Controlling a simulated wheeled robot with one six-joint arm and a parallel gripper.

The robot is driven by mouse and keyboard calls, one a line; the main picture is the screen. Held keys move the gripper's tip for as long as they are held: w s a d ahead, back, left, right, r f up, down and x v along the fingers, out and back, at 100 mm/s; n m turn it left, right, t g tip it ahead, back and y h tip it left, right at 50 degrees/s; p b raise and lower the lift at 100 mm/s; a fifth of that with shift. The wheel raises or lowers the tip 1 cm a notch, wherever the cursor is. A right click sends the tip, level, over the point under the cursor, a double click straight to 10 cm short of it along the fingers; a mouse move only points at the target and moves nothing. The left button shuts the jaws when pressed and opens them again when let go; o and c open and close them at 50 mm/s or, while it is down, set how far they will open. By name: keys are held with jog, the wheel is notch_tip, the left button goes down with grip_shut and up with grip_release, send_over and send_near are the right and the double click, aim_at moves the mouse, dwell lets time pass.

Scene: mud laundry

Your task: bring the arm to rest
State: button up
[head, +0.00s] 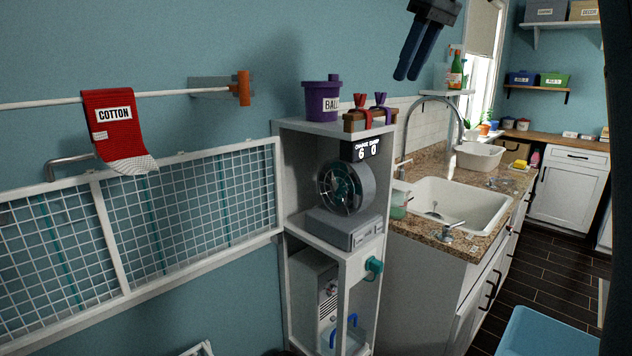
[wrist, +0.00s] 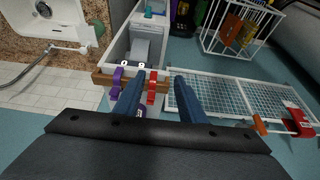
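My gripper (head: 407,76) hangs at the top of the head view, in front of the blue wall, with its dark blue fingers pointing down. It is above and to the right of the shelf unit (head: 300,180). In the wrist view my gripper (wrist: 159,80) shows two fingers apart with nothing held between them. Past the fingertips, the shelf unit's top lies below with red and purple clips on a wooden block. Most of my arm is out of view.
A purple pot (head: 320,100) stands on the shelf unit. A sink (head: 460,205) with a tall faucet (head: 455,115) is at right. Open air surrounds my gripper.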

jog(key=s+f+m+g+h, duration=0.1)
jog(key=s+f+m, duration=0.2)
jog(key=f, duration=1)
jog(key=s+f+m+h, duration=0.1)
jog(key=s+f+m, duration=0.15)
jog(key=f, duration=1.05)
jog(key=s+f+m+h, duration=0.1)
jog(key=s+f+m, duration=0.2)
jog(key=s+f, duration=1.7)
jog(key=s+b, duration=0.1)
jog(key=s, duration=0.1)
jog(key=shift+s+a+f+g, duration=0.3)
jog(key=shift+s+a+g, duration=0.05)
jog(key=shift+a+g, duration=0.05)
jog(key=shift+m, duration=0.25)
jog(key=shift+c, duration=0.7)
jog(key=shift+a, duration=0.1)
